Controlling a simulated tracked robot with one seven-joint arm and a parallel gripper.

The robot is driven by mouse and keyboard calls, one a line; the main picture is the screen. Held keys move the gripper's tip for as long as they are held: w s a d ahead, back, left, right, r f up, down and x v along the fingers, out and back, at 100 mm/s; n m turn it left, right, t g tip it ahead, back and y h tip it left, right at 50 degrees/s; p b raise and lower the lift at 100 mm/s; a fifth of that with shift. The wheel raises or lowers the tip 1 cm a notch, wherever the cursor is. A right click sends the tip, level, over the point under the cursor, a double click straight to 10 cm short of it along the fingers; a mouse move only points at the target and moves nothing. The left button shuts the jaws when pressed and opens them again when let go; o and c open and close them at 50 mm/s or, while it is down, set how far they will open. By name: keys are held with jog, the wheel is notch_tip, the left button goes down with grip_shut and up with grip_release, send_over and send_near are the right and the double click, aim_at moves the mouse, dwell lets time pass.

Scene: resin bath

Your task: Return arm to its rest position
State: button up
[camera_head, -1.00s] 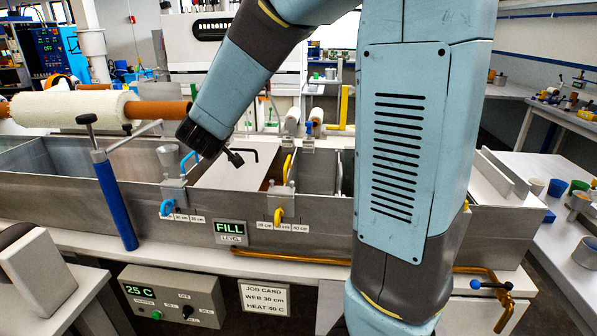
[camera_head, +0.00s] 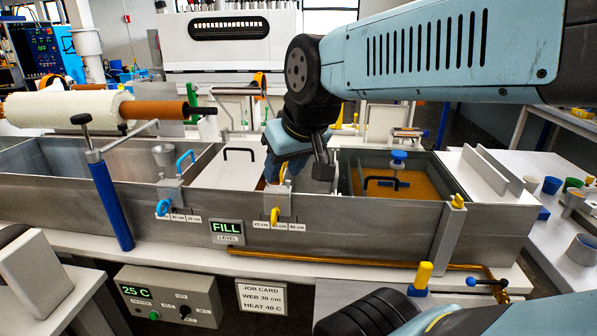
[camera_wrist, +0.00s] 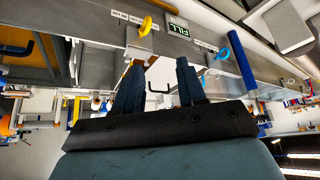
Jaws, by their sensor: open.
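My gripper (camera_head: 283,172) hangs below my bent arm, over the middle of the metal bath (camera_head: 380,220), near the yellow clamp handle (camera_head: 275,216) on its front wall. My arm partly hides the gripper in the head view. In the wrist view my gripper (camera_wrist: 160,66) shows two dark blue fingers set apart, with nothing between them. The bath wall and the yellow handle (camera_wrist: 146,25) show beyond the fingertips; I cannot tell the exact gap to them.
A white lid (camera_head: 228,170) with a black handle covers part of the bath. The right compartment holds amber liquid (camera_head: 425,185). Cups (camera_head: 552,186) stand on the right bench.

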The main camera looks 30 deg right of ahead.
jog(key=shift+s+d+f+m+g+h, duration=0.15)
jog(key=shift+s+d+m+g, duration=0.1)
jog(key=shift+s+d, duration=0.3)
jog(key=shift+s+d+f+m+g+h, duration=0.15)
jog(key=shift+s+d+m, duration=0.15)
jog(key=shift+s, duration=0.4)
